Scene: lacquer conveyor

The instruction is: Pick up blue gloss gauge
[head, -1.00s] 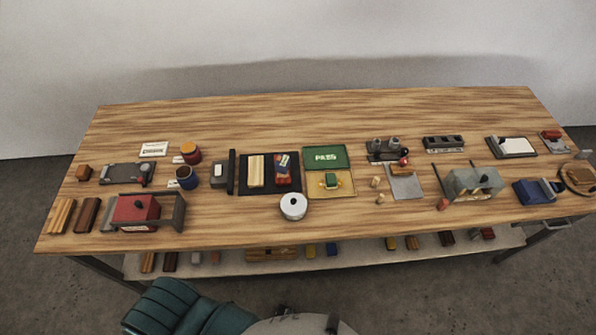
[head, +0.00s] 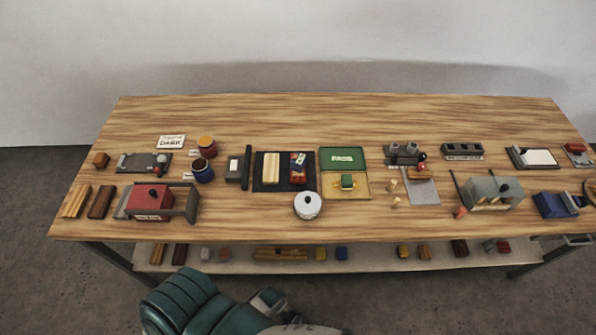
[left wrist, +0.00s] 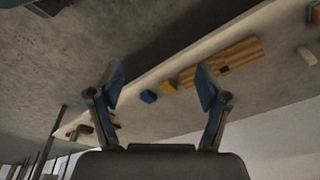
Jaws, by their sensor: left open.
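A blue block-shaped device with a grey part (head: 555,205) stands at the right front of the table; it is the likeliest blue gloss gauge, but its details are too small to be sure. My left gripper (left wrist: 158,90) is open in the left wrist view, with nothing between its two fingers. It is low, by the lower shelf, well apart from the blue device. In the head view my teal arm shows at the bottom edge, and the fingertips cannot be made out. My right gripper is in neither view.
The wooden table (head: 330,115) is crowded along its front and clear at the back. A grey-green box (head: 492,193) stands left of the blue device. A white pot (head: 307,206) sits at the front edge. The lower shelf (head: 375,256) holds several small blocks.

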